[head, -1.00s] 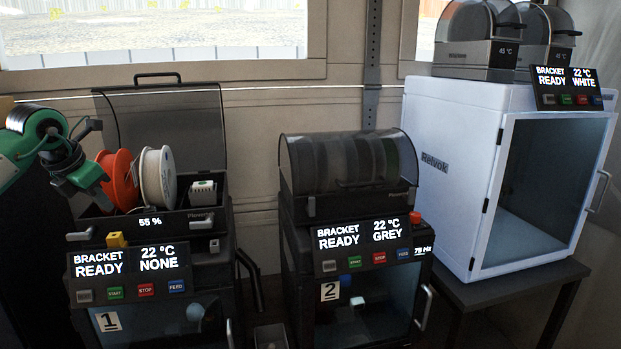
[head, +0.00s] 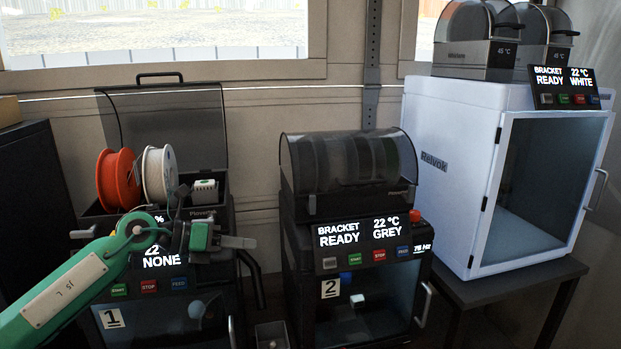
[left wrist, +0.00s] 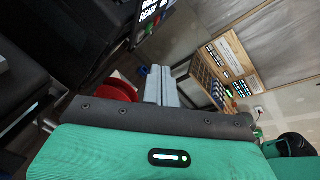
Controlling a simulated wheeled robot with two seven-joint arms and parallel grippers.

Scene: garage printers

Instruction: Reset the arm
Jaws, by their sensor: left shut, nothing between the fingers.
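My left arm (head: 75,285) comes in from the lower left of the head view, green with dark joints. My left gripper (head: 248,243) is shut and empty, pointing right, in front of printer 1 (head: 150,317). It covers part of that printer's display. In the left wrist view the grey fingers (left wrist: 161,87) lie together with nothing between them. My right gripper is not in view.
An orange spool (head: 118,180) and a white spool (head: 159,178) sit in the open-lidded box on printer 1. Printer 2 (head: 320,290), reading grey, stands to the right. A white cabinet printer (head: 440,185) stands on a dark table at the far right.

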